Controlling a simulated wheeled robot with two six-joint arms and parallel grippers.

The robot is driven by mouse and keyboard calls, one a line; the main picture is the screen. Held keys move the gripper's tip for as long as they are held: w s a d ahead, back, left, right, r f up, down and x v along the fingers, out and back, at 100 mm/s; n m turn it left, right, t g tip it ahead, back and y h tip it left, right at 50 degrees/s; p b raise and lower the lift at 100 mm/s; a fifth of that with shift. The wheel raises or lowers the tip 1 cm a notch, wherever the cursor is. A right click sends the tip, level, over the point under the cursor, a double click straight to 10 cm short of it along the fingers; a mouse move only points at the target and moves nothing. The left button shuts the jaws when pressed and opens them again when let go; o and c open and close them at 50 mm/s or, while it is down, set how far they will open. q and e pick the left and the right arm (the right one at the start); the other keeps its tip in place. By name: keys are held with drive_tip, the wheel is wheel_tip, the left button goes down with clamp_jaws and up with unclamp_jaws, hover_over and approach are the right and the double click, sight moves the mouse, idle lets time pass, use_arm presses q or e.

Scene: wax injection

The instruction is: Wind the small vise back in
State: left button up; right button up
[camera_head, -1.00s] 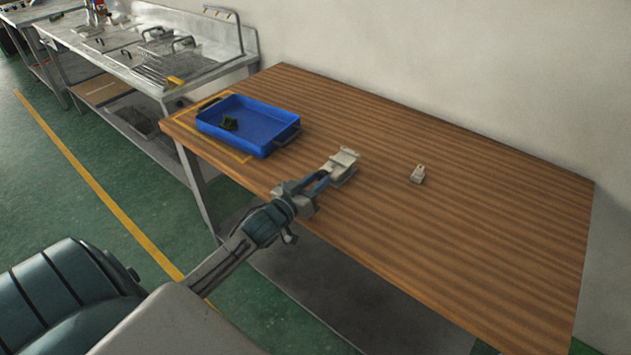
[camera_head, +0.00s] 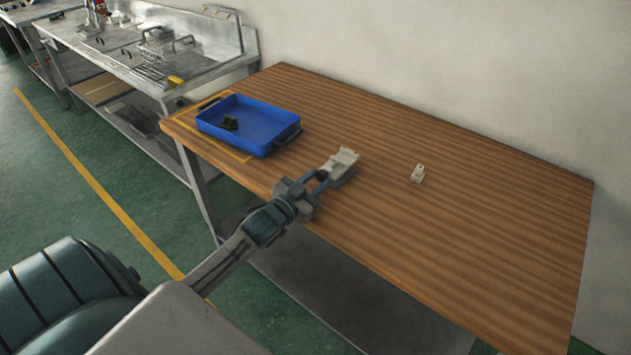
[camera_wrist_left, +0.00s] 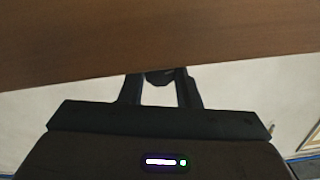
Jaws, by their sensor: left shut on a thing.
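The small vise (camera_head: 343,159) is a pale grey metal block near the front edge of the wooden table, right of the blue tray. My left gripper (camera_head: 321,179) reaches in from the left at the front end of the vise. It is shut on the vise's handle, which is mostly hidden by the fingers. In the left wrist view a dark rounded piece (camera_wrist_left: 160,77) shows between the two fingers, below the wooden surface. The opening between the vise jaws is too small to judge. My right gripper is out of view.
The right of the wooden table (camera_head: 490,220) is clear. A steel bench (camera_head: 205,68) stands behind left.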

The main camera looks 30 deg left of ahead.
use_arm(q)
drive_tip(key=shift+m, duration=0.5)
drive_tip(key=o, duration=1)
drive_tip(key=shift+s, duration=0.1)
